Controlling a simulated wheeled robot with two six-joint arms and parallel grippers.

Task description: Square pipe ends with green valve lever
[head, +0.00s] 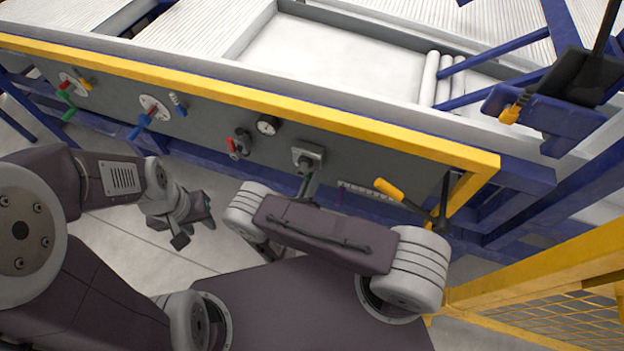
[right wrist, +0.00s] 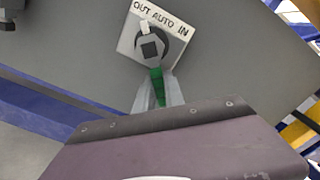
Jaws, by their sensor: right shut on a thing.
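The green valve lever (right wrist: 158,86) hangs down from a dark round switch on a white plate marked OUT AUTO IN in the right wrist view. My right gripper (right wrist: 158,100) is shut on it, with grey fingers on both sides of the green handle. In the head view the same switch plate (head: 308,153) is on the grey panel, and my right arm hides most of the gripper and lever. White pipes (head: 430,80) lie side by side at the right end of the tray. My left gripper (head: 195,231) is empty, fingers apart, in front of the panel.
The panel also bears red-green (head: 65,95), blue (head: 147,122) and red (head: 233,147) levers and a gauge (head: 268,125). A yellow rail (head: 250,100) runs above them. A yellow-handled lever (head: 388,189) is at right, near a yellow mesh fence (head: 560,310).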

